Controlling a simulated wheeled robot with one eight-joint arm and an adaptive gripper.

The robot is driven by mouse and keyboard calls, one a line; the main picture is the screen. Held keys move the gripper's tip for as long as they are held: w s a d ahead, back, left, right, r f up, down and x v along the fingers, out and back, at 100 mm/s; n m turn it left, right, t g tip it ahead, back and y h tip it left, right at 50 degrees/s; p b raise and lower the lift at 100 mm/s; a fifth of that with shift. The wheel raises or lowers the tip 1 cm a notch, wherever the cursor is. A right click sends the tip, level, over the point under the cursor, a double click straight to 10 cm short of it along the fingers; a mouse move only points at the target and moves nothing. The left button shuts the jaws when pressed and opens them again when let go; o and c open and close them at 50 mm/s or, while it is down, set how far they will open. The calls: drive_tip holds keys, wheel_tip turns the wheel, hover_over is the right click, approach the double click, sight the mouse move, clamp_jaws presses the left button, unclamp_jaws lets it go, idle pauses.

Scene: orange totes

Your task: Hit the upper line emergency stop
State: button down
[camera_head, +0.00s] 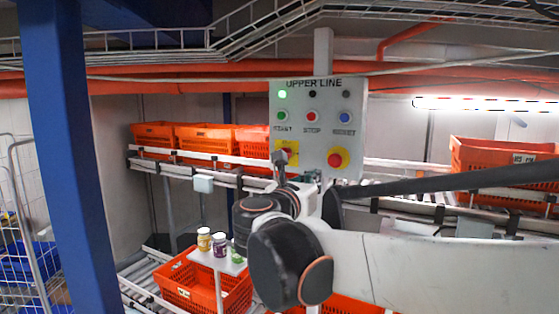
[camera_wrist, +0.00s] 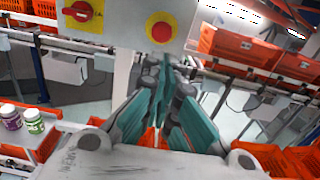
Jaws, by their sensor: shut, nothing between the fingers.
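A grey panel (camera_head: 318,103) marked UPPER LINE hangs ahead of me. Its emergency stop, a red mushroom button on a yellow plate (camera_head: 338,158), is at its lower right; it also shows in the wrist view (camera_wrist: 161,29). A red rotary switch on yellow (camera_head: 288,151) is to its left, and it shows in the wrist view too (camera_wrist: 82,11). My gripper (camera_wrist: 166,65) is shut and empty, its teal fingers pointing at the panel just below the emergency stop in the picture. Whether they touch the panel I cannot tell. In the head view, my arm mostly hides the gripper.
A green lamp (camera_head: 282,94) is lit on the panel, above START, STOP and RESET buttons. Orange totes (camera_head: 487,157) stand on the conveyors. Jars (camera_head: 204,239) stand on a small white shelf below. A blue post (camera_head: 68,150) rises at the left.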

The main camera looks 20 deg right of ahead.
sight(334, 164)
drive_tip(key=p+x, duration=0.3)
drive_tip(key=x, duration=1)
drive_tip(key=shift+w+p, duration=0.1)
drive_tip(key=shift+p, duration=0.25)
drive_tip(key=shift+w+d+f, duration=0.1)
drive_tip(key=shift+w+d, duration=0.2)
drive_tip(key=shift+d, duration=0.15)
drive_tip(key=shift+b+x, duration=0.5)
drive_tip(key=shift+x, duration=0.45)
drive_tip(key=shift+s+a, duration=0.1)
drive_tip(key=shift+s, duration=0.05)
